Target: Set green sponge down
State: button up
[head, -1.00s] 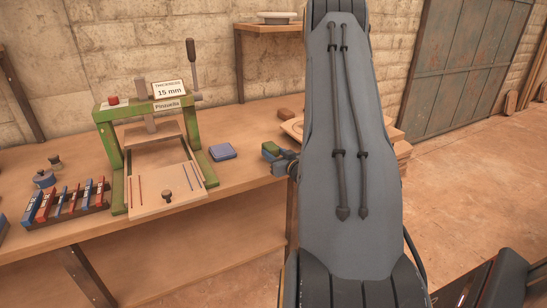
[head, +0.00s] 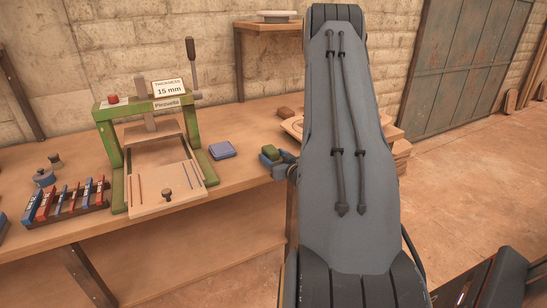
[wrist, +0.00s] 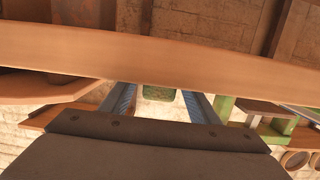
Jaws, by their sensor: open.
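The green sponge (head: 269,152) shows as a small dark green block near the right end of the bench, just left of my arm. In the wrist view the green sponge (wrist: 158,93) sits between the two blue fingers, with a gap on each side. My gripper (head: 270,160) is open around it; its fingers also show in the wrist view (wrist: 158,101). My arm and gripper hide part of the bench there. I cannot tell exactly what the underside of the sponge rests on.
A blue sponge-like block (head: 222,150) lies on the bench (head: 236,174) to the left. The green press (head: 116,150) stands further left, beside a rack of red and blue pieces (head: 72,200). A pale wooden tray (head: 292,127) is behind my gripper. Bare bench shows beside the blue block.

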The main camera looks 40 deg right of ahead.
jog(key=shift+r, duration=0.2)
jog(key=b+v, duration=0.1)
jog(key=v, duration=1.1)
jog(key=shift+a+f, duration=0.1)
jog(key=shift+f, duration=0.05)
